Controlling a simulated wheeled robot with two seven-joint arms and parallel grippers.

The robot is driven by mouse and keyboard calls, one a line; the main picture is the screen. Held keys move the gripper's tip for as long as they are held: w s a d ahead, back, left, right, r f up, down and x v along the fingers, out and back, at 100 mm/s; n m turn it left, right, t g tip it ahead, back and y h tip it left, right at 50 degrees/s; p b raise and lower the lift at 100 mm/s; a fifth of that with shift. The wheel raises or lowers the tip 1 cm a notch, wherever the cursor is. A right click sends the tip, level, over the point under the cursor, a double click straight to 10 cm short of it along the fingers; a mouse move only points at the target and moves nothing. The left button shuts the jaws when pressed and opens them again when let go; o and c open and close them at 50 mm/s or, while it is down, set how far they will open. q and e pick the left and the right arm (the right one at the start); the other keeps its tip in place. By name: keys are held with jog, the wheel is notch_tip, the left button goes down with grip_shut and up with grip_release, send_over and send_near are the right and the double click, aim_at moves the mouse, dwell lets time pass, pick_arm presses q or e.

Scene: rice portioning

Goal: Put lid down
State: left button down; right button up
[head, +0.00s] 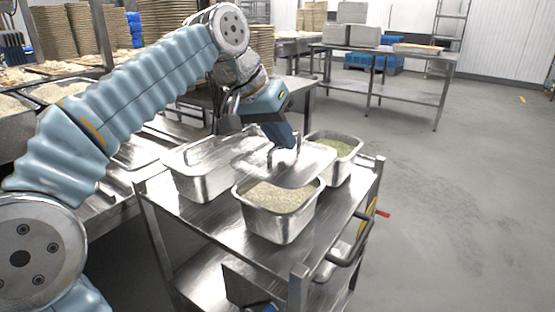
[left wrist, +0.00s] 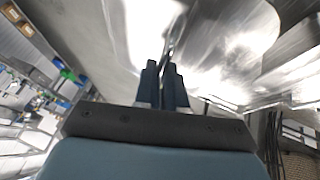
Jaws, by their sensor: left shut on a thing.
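My left gripper (head: 283,153) is shut on the handle of a flat metal lid (head: 262,160) above the steel cart. In the head view the lid lies level between the containers, partly over the back edge of the open metal container of rice (head: 280,198). I cannot tell whether it touches that rim. In the left wrist view the closed fingers (left wrist: 165,78) grip the handle in front of the shiny lid (left wrist: 230,40). My right gripper is not in view.
A metal container with a lid (head: 199,178) stands at the cart's left. An open container with green contents (head: 340,146) stands at the back right. The cart top (head: 185,220) is free at the front left. A steel table (head: 390,93) stands farther back.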

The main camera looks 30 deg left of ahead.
aim_at(274, 153)
pick_arm(q)
jog(key=shift+w+a+f, duration=0.3)
jog(key=shift+a+f, duration=0.1)
jog(key=shift+f, duration=0.25)
jog(key=f, duration=0.2)
jog(key=a+f, duration=0.1)
jog(key=f, duration=0.1)
jog(key=shift+w+b, duration=0.4)
jog(key=shift+f, duration=0.3)
jog(key=shift+f+b, duration=0.45)
jog(key=shift+f, duration=0.15)
jog(key=c, duration=1.2)
grip_release()
